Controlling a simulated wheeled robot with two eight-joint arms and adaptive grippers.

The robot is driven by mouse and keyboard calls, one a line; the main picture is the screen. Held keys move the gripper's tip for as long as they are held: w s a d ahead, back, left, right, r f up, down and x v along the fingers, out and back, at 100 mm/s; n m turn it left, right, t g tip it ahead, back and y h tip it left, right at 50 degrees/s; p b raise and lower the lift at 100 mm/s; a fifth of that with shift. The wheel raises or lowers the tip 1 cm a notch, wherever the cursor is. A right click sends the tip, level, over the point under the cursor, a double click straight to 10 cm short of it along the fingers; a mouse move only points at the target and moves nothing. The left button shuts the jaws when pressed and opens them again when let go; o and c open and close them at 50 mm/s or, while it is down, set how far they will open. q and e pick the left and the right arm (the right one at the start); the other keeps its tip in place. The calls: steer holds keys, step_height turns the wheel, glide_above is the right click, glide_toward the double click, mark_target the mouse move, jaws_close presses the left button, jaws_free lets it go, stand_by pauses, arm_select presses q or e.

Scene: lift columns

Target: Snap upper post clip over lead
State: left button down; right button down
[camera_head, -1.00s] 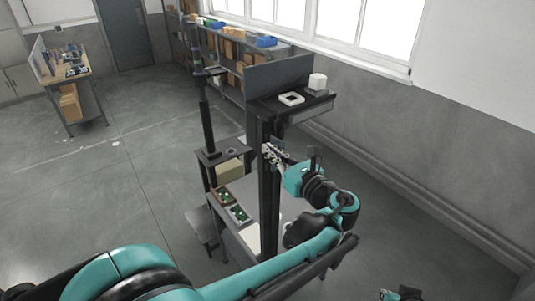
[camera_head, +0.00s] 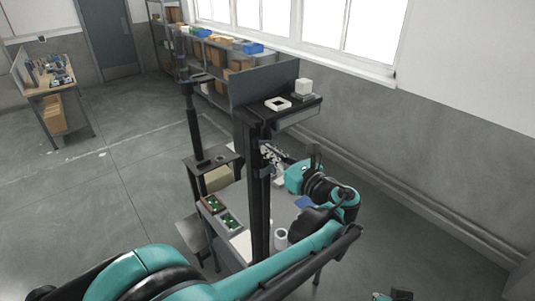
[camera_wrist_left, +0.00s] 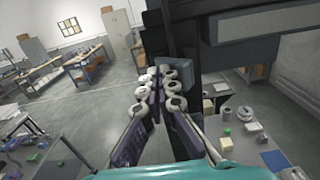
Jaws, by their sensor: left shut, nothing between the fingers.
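A dark upright post (camera_head: 257,205) stands in the middle of the head view; its upper part (camera_wrist_left: 184,42) fills the top middle of the left wrist view. A small blue-grey block, which looks like the upper clip (camera_wrist_left: 173,67), sits at the post just beyond my left fingertips. My left gripper (camera_head: 267,152) is beside the post, a little below the top shelf. Its fingers (camera_wrist_left: 160,78) are shut and empty, pointing at the block. Whether they touch it I cannot tell. I cannot make out the lead, or whether the clip is closed.
Below, a grey table holds trays with green boards (camera_head: 228,220), a white cylinder (camera_head: 281,239) and a blue mat (camera_head: 304,202). A thinner black column (camera_head: 194,130) stands left.

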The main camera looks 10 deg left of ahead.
arm_select(q)
steer(key=v, duration=0.4)
steer(key=shift+s+d, duration=0.15)
steer(key=shift+s, duration=0.1)
stand_by(0.3)
steer(key=shift+w, duration=0.15)
steer(key=shift+w+d+b, duration=0.4)
steer(key=shift+w+d, duration=0.3)
steer(key=shift+w, duration=0.15)
steer(key=shift+a, duration=0.1)
steer(key=shift+w+a, duration=0.4)
